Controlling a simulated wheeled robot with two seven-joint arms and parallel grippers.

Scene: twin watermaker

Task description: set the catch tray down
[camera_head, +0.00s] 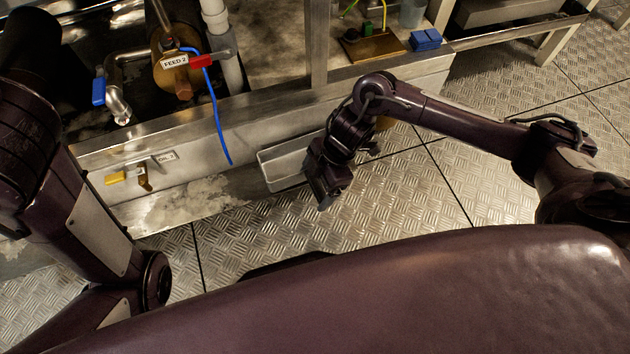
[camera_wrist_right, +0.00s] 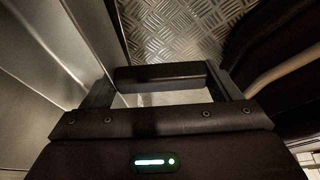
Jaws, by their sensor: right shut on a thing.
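The catch tray (camera_head: 268,172) is a shallow, pale metal tray in the head view, beside the front face of the metal skid. My right gripper (camera_head: 328,186) is at its right end and partly hides it. In the right wrist view a dark bar (camera_wrist_right: 160,77) spans between the two fingers of my right gripper (camera_wrist_right: 160,92), which is shut on it. A pale surface, probably the tray, shows just below the bar. I cannot tell whether the tray touches the floor. My left arm comes in at the left, but its gripper does not show.
The skid's lower panel (camera_head: 220,140) carries a small yellow-handled valve (camera_head: 117,177) labelled OIL 2. The tread-plate floor (camera_head: 420,200) is clear around the tray's right side.

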